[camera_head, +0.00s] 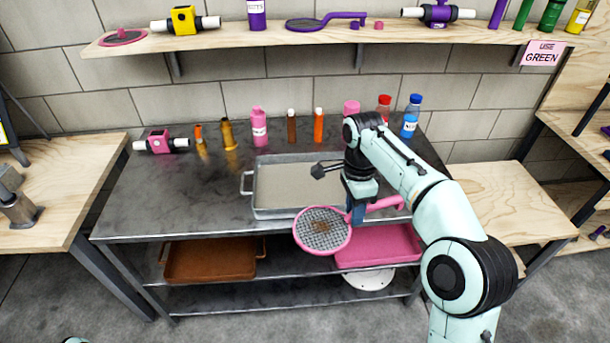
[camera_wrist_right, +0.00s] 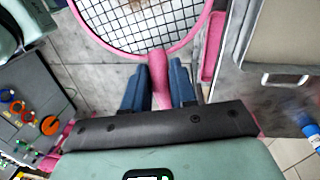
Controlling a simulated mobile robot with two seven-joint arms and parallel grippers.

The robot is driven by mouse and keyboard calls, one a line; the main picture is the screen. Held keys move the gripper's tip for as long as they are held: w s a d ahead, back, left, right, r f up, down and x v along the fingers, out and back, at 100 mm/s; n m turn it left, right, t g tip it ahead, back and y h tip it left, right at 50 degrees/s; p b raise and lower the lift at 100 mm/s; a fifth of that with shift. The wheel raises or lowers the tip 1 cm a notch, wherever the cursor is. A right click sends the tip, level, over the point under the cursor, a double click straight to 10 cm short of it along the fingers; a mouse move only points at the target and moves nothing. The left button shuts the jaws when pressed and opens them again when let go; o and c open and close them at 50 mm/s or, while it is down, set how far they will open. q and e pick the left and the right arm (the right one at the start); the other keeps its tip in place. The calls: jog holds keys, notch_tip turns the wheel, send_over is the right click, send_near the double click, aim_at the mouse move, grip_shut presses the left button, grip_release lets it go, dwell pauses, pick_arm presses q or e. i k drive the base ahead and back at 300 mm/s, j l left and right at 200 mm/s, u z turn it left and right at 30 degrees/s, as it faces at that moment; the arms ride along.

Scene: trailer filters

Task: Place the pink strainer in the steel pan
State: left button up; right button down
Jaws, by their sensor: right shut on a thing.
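The pink strainer (camera_head: 322,230) has a round dark mesh with a brown patch on it and a pink handle. My right gripper (camera_head: 357,210) is shut on the handle, close to the round rim. The right wrist view shows the handle (camera_wrist_right: 158,70) between the blue fingers (camera_wrist_right: 158,88) of this gripper. The strainer is held in front of the metal table's front edge, outside the pan. The steel pan (camera_head: 247,190) is a shallow rectangular tray on the tabletop, behind and left of the gripper. My arm hides its right end. My left gripper is out of view.
Several bottles, including a pink one (camera_head: 259,127), stand along the table's back, with a pink valve fitting (camera_head: 160,143) at left. A brown tray (camera_head: 212,258) and a pink tray (camera_head: 378,246) lie on the shelf below. The tabletop left of the pan is clear.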

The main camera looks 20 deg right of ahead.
aim_at(315, 193)
jog(key=i, duration=0.95)
